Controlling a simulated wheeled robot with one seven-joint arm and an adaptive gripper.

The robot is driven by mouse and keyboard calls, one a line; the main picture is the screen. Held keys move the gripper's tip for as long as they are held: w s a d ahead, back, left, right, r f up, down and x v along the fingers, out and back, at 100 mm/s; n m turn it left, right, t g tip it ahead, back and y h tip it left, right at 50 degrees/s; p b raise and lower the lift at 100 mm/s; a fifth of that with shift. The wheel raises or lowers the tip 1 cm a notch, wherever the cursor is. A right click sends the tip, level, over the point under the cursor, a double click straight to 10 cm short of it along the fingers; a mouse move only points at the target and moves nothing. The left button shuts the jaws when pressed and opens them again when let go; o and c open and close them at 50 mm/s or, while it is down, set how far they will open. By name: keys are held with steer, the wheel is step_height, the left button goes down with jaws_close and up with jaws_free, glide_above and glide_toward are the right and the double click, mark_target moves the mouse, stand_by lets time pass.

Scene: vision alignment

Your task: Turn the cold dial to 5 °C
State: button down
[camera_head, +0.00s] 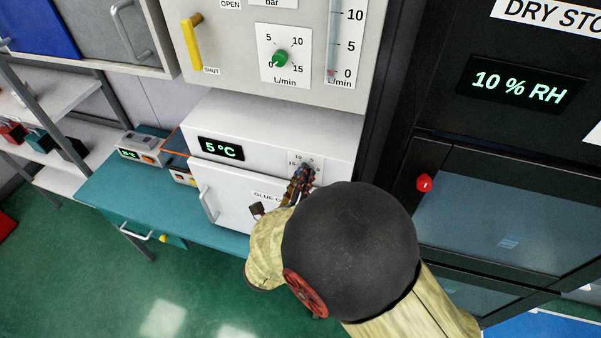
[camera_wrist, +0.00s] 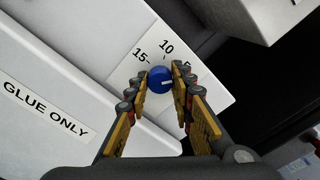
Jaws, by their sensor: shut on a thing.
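The cold dial is a blue round knob (camera_wrist: 160,80) on a white scale plate (camera_wrist: 130,72) with 15, 10 and a partly covered 5 in the wrist view. Its white pointer line points to the right in that view, roughly toward the covered 5. My gripper (camera_wrist: 162,86) is shut on the knob, one finger on each side. In the head view my gripper (camera_head: 303,178) hides the knob. The display (camera_head: 221,148) on the white glue cabinet (camera_head: 275,125) reads 5 °C.
Above is a panel with a green L/min dial (camera_head: 281,57) and a yellow handle (camera_head: 191,42). A dark dry cabinet (camera_head: 490,190) with a red knob (camera_head: 424,182) stands close at right. A teal bench (camera_head: 150,195) lies at left.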

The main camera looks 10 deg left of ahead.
stand_by(0.4)
steer(key=c, duration=1.6)
jaws_free()
steer(key=shift+o, duration=0.3)
steer(key=s+a, duration=0.1)
steer(key=s, duration=1.1)
